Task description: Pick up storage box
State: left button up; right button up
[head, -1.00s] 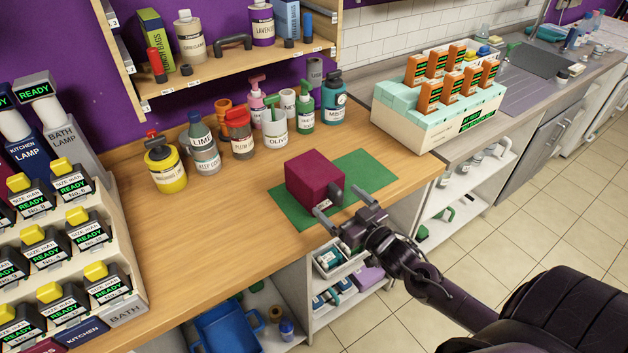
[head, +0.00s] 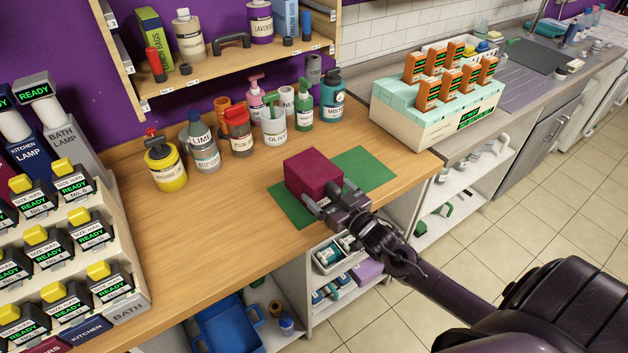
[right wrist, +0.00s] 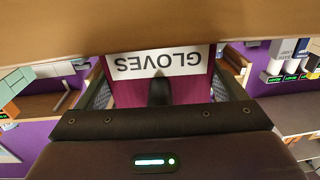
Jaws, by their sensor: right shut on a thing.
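The storage box is a maroon box (head: 313,174) on a green mat (head: 364,169) on the wooden counter in the head view. In the right wrist view the box (right wrist: 185,92) shows a white label reading GLOVES, upside down, and a dark handle. My right gripper (head: 330,204) is at the front face of the box, shut on it at the handle side. In the right wrist view its fingers (right wrist: 159,92) stand on both sides of the handle; their exact contact is hard to see. The box appears to rest on the mat. My left gripper is not in view.
Several bottles (head: 275,124) stand behind the box, with a yellow one (head: 165,166) to the left. A white tray of orange and teal boxes (head: 437,125) stands at right. The counter left of the mat is clear.

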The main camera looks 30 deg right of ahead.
jog(key=shift+r, duration=0.2)
notch_tip(320, 180, up, 20)
jog(key=b, duration=0.2)
jog(key=shift+f, duration=0.2)
